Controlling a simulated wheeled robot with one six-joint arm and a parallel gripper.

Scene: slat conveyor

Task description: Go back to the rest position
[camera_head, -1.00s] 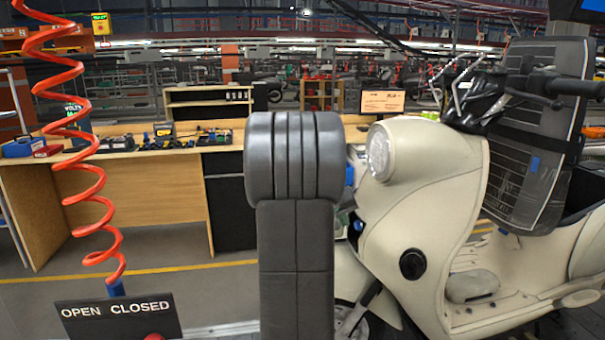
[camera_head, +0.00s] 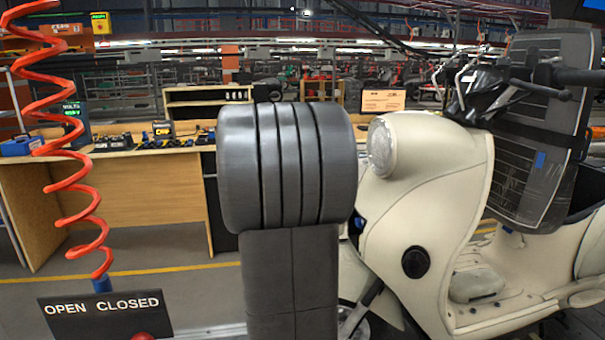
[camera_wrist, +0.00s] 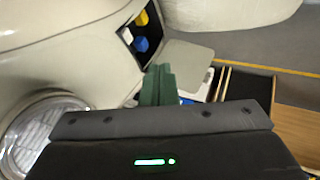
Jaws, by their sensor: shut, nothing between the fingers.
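In the wrist view, my gripper (camera_wrist: 159,86) shows as two green fingers held together beyond a dark wrist body. They are shut and empty. The cream scooter (camera_wrist: 75,55) fills the left of that view, with its round headlight (camera_wrist: 42,130) at lower left. An open compartment in its body (camera_wrist: 128,36) holds a yellow part (camera_wrist: 142,18) and a blue part (camera_wrist: 140,44). The fingers appear below this opening, and I cannot tell their distance from it. In the head view, the scooter (camera_head: 430,190) stands at the right; my grey arm hides my gripper there.
A wooden workbench (camera_head: 135,205) with tools stands behind at the left. An orange coiled hose (camera_head: 85,190) hangs at the far left above an "OPEN CLOSED" sign (camera_head: 105,314). A dark padded panel (camera_head: 540,130) stands behind the scooter's handlebar. The floor between bench and sign looks clear.

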